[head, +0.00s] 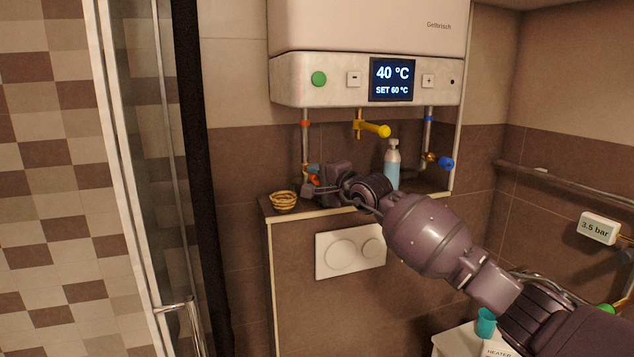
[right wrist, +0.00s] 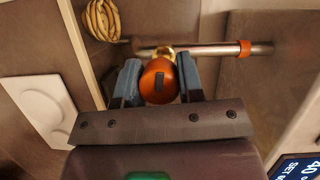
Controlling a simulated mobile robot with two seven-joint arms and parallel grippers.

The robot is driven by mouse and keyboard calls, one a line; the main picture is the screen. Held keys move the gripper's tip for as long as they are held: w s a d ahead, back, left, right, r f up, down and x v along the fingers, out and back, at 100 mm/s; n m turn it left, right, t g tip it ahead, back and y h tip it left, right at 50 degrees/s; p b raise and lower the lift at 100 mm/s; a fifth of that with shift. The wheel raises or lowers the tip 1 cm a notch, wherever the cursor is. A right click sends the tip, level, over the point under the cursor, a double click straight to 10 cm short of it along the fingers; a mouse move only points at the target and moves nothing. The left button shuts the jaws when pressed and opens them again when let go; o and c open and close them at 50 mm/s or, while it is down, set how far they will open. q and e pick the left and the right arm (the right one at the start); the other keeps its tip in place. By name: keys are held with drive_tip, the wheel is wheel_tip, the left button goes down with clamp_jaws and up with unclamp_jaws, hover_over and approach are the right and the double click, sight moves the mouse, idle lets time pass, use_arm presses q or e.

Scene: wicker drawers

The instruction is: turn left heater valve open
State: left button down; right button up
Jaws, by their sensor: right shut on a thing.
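A dark mark on the knob runs across the pipe's direction in the right wrist view. My right gripper (right wrist: 159,80) is shut on this knob, with a blue-grey finger on each side. In the head view my right gripper (head: 313,178) is at the left pipe (head: 304,140) below the heater (head: 365,75). The knob (head: 315,181) is mostly hidden there by the gripper. My left gripper is not in view.
A wicker basket (head: 284,201) stands on the ledge just left of the gripper. A bottle (head: 392,165) stands behind my right arm. A yellow tap (head: 372,129) and a blue valve knob (head: 446,163) are to the right. A flush plate (head: 350,254) is below.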

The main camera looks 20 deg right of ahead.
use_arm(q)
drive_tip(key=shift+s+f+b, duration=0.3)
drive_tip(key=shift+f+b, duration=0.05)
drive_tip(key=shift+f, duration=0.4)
use_arm(e)
drive_tip(key=shift+f+n+g, duration=0.15)
drive_tip(key=shift+n+g, duration=0.15)
drive_tip(key=shift+n, duration=0.5)
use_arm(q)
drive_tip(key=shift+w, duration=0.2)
use_arm(e)
drive_tip(key=o, duration=0.9)
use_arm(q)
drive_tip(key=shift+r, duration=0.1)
use_arm(e)
drive_tip(key=shift+s, duration=0.1)
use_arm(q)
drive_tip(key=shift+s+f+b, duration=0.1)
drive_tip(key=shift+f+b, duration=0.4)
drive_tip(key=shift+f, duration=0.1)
use_arm(e)
drive_tip(key=v, duration=1)
drive_tip(key=shift+s+r, duration=0.2)
drive_tip(key=shift+s, duration=0.15)
